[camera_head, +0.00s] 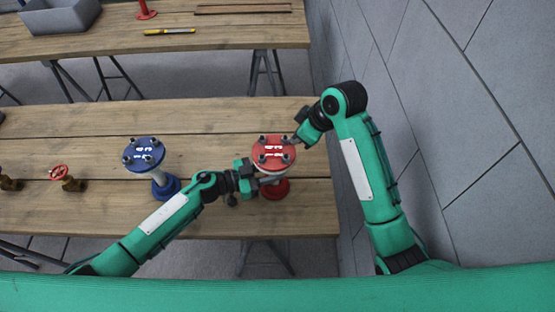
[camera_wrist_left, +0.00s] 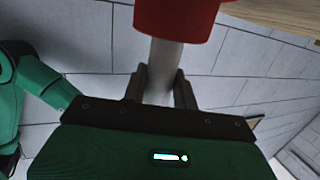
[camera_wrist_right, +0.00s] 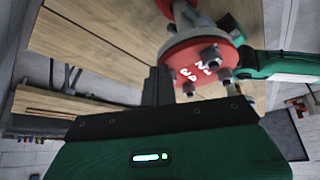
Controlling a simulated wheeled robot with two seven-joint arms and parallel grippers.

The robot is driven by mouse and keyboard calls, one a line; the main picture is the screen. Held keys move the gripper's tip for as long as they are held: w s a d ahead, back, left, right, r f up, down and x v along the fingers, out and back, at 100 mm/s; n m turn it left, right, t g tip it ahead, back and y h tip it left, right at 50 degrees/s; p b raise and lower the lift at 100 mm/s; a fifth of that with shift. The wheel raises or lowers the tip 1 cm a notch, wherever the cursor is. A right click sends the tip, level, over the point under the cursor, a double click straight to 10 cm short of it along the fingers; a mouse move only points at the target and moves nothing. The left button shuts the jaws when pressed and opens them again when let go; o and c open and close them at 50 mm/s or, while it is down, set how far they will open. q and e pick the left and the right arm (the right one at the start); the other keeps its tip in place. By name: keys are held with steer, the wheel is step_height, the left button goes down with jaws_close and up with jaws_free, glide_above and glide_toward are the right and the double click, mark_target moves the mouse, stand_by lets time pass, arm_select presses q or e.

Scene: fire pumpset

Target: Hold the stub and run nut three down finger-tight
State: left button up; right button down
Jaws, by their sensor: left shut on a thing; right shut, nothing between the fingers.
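The red-flanged stub (camera_head: 274,152) stands upright on a red base near the right end of the near bench. Several bolts with nuts ring its flange, which carries white markings. My left gripper (camera_head: 262,181) is shut on the pale pipe neck below the flange; the left wrist view shows the pipe (camera_wrist_left: 163,66) between its fingers under a red part. My right gripper (camera_head: 298,140) is shut and empty beside the flange's right edge. In the right wrist view its fingers (camera_wrist_right: 157,85) are close to the flange (camera_wrist_right: 200,60) and its nuts. I cannot tell which is nut three.
A blue-flanged stub (camera_head: 144,155) with bolts stands left on the same bench. A valve with a red handwheel (camera_head: 60,173) lies further left. The back bench holds a grey bin (camera_head: 58,15) and a yellow tool (camera_head: 170,31). A grey wall (camera_head: 460,130) rises at right.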

steer(key=shift+s+a, duration=0.2)
steer(key=shift+s, duration=0.05)
